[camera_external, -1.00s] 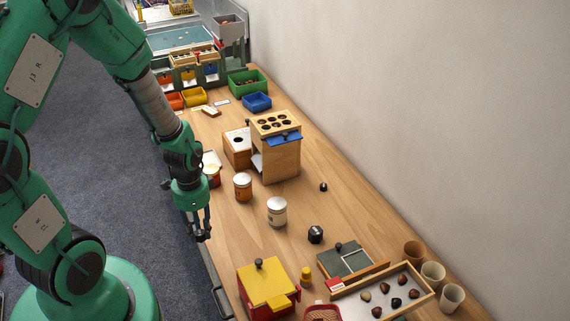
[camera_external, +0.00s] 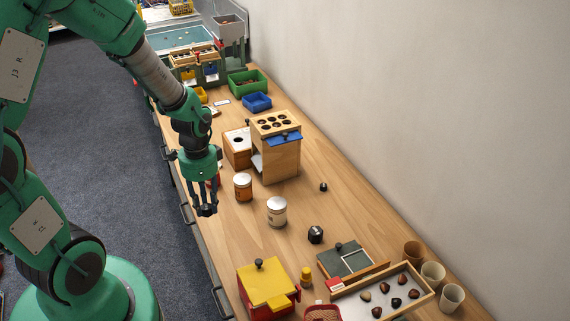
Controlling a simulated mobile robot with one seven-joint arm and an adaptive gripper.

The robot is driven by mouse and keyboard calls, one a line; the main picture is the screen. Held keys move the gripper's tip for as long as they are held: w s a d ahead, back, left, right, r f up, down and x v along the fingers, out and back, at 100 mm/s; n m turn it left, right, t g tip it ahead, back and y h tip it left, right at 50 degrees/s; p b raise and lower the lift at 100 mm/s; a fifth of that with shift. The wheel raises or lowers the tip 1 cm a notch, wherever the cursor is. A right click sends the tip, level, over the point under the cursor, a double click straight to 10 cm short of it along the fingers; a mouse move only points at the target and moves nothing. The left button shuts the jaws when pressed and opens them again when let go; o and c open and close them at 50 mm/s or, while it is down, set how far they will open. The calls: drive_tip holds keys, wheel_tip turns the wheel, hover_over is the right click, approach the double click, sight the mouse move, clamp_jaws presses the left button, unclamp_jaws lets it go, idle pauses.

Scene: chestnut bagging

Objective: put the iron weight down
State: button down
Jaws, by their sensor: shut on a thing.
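My gripper (camera_external: 205,211) points down near the left edge of the wooden table, left of the orange-labelled jar. Its fingers are shut on a small dark thing, which I take to be the iron weight; the fingers mostly hide it and its shape is unclear. The gripper appears to be above the table's edge, but its exact height cannot be told. A black faceted block (camera_external: 315,234) stands on the table to the right, and a smaller black piece (camera_external: 323,187) stands farther back.
An orange-labelled jar (camera_external: 243,186) and a white-labelled jar (camera_external: 277,211) stand right of my gripper. A wooden box with holes (camera_external: 275,157) is behind them. A yellow-lidded box (camera_external: 264,287) and a chestnut tray (camera_external: 421,299) are in front. Bare wood lies along the right side.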

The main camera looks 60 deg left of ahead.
drive_tip(key=w+a+r+m, duration=0.1)
drive_tip(key=w+a, duration=0.1)
drive_tip(key=w, duration=1.2)
drive_tip(key=w+a+r+m, duration=0.1)
drive_tip(key=w, duration=1.2)
drive_tip(key=w+d+f+m+p, duration=0.1)
drive_tip(key=w+d, duration=0.1)
drive_tip(key=w, duration=0.7)
drive_tip(key=w+d+f, duration=0.2)
drive_tip(key=w, duration=0.7)
drive_tip(key=shift+w+d+f, duration=0.1)
drive_tip(key=shift+d+f, duration=0.05)
drive_tip(key=shift+f, duration=1.05)
drive_tip(key=shift+d+f, duration=0.15)
drive_tip(key=shift+f, duration=1.05)
drive_tip(key=shift+f+b, duration=0.45)
drive_tip(key=shift+f, duration=2.6)
drive_tip(key=shift+f, duration=0.1)
drive_tip(key=shift+f+b, duration=0.35)
drive_tip(key=shift+f, duration=1.45)
